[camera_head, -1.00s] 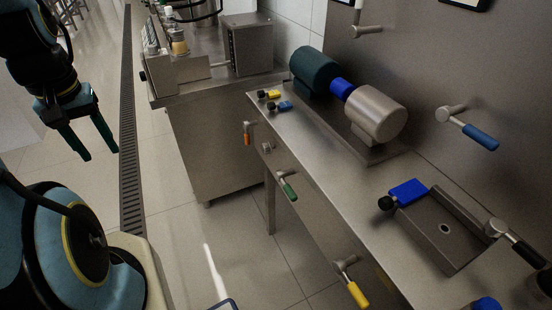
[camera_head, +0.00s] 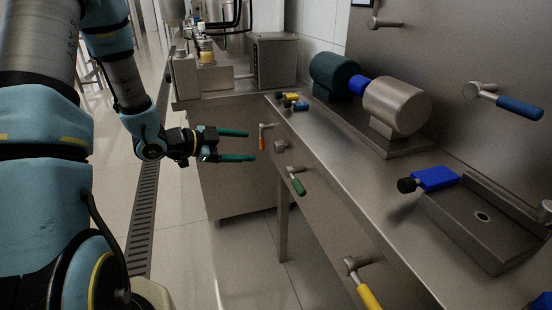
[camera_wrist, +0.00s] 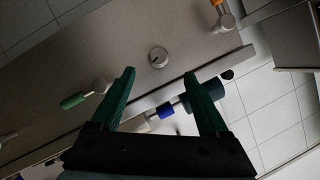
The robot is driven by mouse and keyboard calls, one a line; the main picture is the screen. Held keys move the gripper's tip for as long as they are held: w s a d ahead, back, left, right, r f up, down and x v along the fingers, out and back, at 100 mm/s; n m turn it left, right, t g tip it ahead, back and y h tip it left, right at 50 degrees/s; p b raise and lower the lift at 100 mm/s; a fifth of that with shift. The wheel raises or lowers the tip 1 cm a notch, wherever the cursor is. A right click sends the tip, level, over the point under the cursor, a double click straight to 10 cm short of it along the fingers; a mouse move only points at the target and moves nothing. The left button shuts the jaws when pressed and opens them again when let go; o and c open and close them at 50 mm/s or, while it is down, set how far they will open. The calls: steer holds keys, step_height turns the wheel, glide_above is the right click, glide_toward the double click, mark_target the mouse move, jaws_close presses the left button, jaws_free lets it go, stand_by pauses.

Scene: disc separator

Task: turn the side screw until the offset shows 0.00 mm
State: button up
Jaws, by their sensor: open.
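My gripper (camera_head: 251,145) is open and empty. Its two green fingers point right, toward the front face of the steel bench, short of a small round grey knob (camera_head: 281,146) that looks like the side screw. In the wrist view the knob (camera_wrist: 158,57) shows a dark mark on its face and lies just beyond the gap between the fingertips (camera_wrist: 160,73). The fingers appear apart from it. On the bench, a dark teal cylinder (camera_head: 335,75) and a light metal cylinder (camera_head: 398,105) are joined by a blue coupling (camera_head: 358,86). No readable offset value shows.
On the bench front, an orange-handled lever (camera_head: 262,138) is left of the knob, a green one (camera_head: 297,184) right of it, and a yellow one (camera_head: 368,297) nearer. A blue-handled lever (camera_head: 518,107) is on the wall. A steel tray (camera_head: 480,235) sits on the bench.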

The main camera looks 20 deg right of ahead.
mark_target(275, 148)
steer(key=x, duration=0.5)
steer(key=p+x, duration=0.1)
steer(key=x, duration=0.5)
steer(key=shift+s+r, duration=0.15)
steer(key=shift+s, duration=0.05)
jaws_close()
